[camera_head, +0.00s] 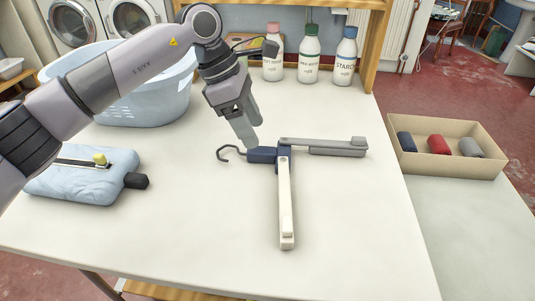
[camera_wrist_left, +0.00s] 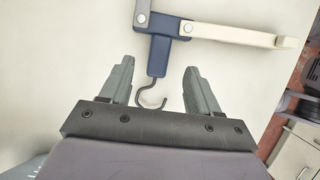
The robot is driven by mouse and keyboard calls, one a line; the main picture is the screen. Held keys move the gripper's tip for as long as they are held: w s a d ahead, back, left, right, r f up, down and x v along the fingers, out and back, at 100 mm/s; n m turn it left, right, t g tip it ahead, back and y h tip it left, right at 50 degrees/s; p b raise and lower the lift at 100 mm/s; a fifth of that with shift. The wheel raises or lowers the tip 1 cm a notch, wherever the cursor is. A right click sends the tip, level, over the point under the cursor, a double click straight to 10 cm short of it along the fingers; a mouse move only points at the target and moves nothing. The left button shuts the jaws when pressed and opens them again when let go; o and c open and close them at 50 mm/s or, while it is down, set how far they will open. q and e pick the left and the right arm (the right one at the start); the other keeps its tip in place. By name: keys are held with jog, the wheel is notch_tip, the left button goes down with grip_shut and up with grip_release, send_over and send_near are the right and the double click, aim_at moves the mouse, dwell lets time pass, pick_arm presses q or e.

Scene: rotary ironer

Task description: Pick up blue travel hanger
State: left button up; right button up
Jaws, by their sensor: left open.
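The blue travel hanger (camera_head: 262,155) lies on the white table. It has a blue body, a dark hook at its left, a grey arm (camera_head: 335,147) pointing right and a cream arm (camera_head: 286,205) pointing toward the front. My left gripper (camera_head: 251,141) is just above the blue body, near the hook, in the head view. In the left wrist view my left gripper (camera_wrist_left: 157,83) is open, and the hanger's hook (camera_wrist_left: 151,97) shows between its fingers. The blue body (camera_wrist_left: 164,44) shows beyond the fingertips. Nothing is held. My right gripper is not in view.
A light blue laundry basket (camera_head: 128,100) stands at the back left. Several bottles (camera_head: 308,60) line the back. A cardboard box (camera_head: 448,165) with rolled items is at the right. The table's front is clear.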

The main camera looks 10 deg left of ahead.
aim_at(262, 149)
pick_arm(q)
jog(key=shift+x, duration=2.75)
jog(key=shift+a, duration=0.2)
grip_shut()
